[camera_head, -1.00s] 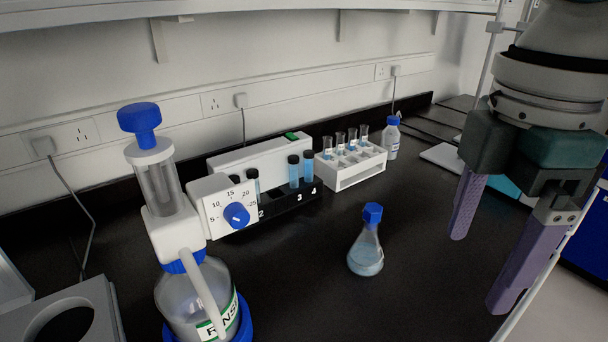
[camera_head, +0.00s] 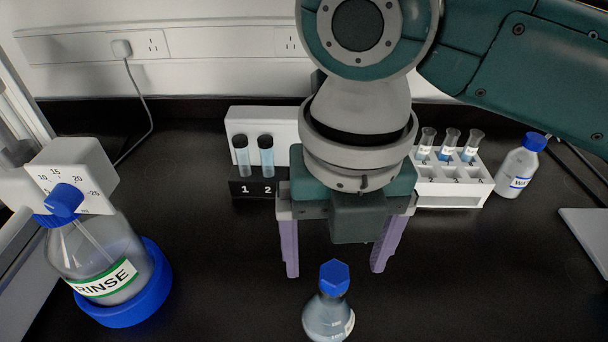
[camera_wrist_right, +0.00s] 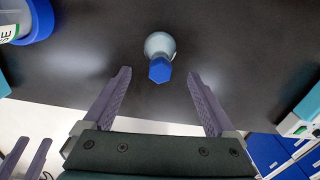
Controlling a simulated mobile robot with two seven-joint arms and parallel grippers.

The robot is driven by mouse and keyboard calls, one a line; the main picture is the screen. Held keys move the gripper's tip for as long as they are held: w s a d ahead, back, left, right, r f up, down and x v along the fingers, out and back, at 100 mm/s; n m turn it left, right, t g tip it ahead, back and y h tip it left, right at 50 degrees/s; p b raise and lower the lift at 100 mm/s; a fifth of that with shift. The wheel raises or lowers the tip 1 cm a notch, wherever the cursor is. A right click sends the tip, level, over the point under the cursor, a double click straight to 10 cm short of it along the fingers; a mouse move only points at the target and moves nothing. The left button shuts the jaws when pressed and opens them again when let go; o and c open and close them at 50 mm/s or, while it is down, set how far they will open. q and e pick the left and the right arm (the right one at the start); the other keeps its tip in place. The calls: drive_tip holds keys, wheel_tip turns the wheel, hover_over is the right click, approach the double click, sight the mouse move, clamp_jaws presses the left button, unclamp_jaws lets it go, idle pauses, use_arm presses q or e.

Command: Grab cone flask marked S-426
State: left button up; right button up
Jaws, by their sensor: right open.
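A cone flask (camera_head: 328,318) with a blue cap and pale liquid stands upright on the black bench, at the bottom middle of the head view. A white label shows partly at its right side, but I cannot read it. My right gripper (camera_head: 335,272) points down behind the flask in the head view, open and empty. In the right wrist view the flask (camera_wrist_right: 160,44) stands ahead, and its blue cap appears between the fingertips (camera_wrist_right: 159,73). I cannot tell how far apart they are in depth. My left gripper (camera_wrist_right: 29,146) shows at the lower left of that view, fingers apart.
A rinse bottle (camera_head: 105,262) in a blue ring stands at left, with a dial dispenser (camera_head: 75,180). A black tube rack (camera_head: 254,188) and white test-tube rack (camera_head: 450,190) stand behind my right arm. A blue-capped bottle (camera_head: 518,168) stands at right. The bench around the flask is clear.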

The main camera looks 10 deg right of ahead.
sight(332, 293)
drive_tip(key=f, duration=0.2)
drive_tip(key=shift+a+f, duration=0.2)
drive_tip(key=shift+f, duration=0.15)
drive_tip(key=f, duration=0.5)
drive_tip(key=shift+s+d+f+b, duration=0.1)
drive_tip(key=shift+d+f+b, duration=0.1)
drive_tip(key=shift+f+b, duration=0.15)
drive_tip(key=shift+c, duration=0.4)
clamp_jaws()
